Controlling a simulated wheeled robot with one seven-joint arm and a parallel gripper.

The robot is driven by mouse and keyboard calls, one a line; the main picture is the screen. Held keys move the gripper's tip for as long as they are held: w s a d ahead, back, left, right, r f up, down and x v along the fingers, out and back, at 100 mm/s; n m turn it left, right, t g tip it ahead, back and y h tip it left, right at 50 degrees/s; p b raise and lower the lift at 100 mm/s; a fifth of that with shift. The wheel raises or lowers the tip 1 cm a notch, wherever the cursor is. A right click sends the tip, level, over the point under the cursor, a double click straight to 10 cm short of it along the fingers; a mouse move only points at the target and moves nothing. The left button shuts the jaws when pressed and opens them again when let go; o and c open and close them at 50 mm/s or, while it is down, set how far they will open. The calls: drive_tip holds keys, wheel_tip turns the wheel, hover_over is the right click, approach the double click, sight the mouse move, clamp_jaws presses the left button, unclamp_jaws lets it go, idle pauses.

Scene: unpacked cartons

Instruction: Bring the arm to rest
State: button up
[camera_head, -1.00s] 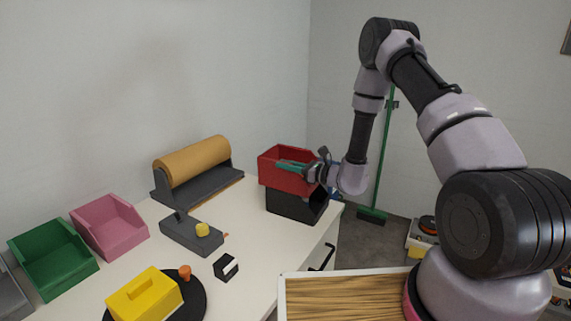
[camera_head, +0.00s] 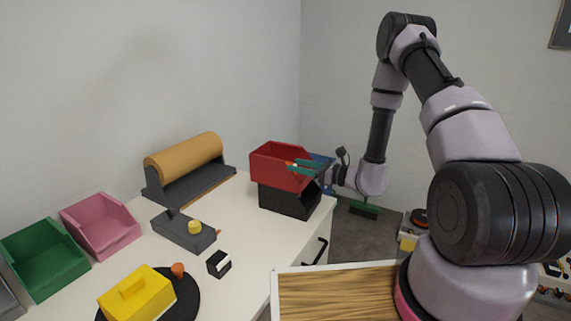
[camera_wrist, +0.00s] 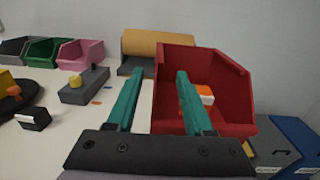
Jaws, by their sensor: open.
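My gripper (camera_head: 299,165) is open, with its two teal fingers apart and nothing between them. In the head view it is level with the right part of a red bin (camera_head: 272,172), which sits on a black bin (camera_head: 285,201) at the table's right end. The wrist view shows the fingers (camera_wrist: 158,74) pointing toward the red bin (camera_wrist: 225,75). An orange and white item (camera_wrist: 205,94) shows inside that bin, partly behind the right finger. My arm is raised and bent, reaching down from the right.
A wood-topped surface (camera_head: 335,294) is in front.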

drive_tip(key=v, duration=0.2)
drive_tip(key=shift+s+d, duration=0.2)
drive_tip(key=shift+d, duration=0.1)
drive_tip(key=s+a+r+n+g+h, duration=0.1)
drive_tip(key=s+r+n+g, duration=0.45)
drive_tip(key=r, duration=0.45)
drive_tip(key=s+a+r+n+g+h, duration=0.1)
drive_tip(key=s+a+r+n+g, duration=0.1)
drive_tip(key=s+r+n+g, duration=0.45)
drive_tip(key=s+d+r+n+t+h, duration=0.8)
drive_tip(key=s+d+r+t+h, duration=0.2)
drive_tip(key=s+d+r, duration=0.4)
wheel_tip(320, 180, up, 3)
drive_tip(key=shift+d+f+h, duration=0.15)
drive_tip(key=shift+d+h, duration=0.5)
drive_tip(key=shift+h, duration=0.05)
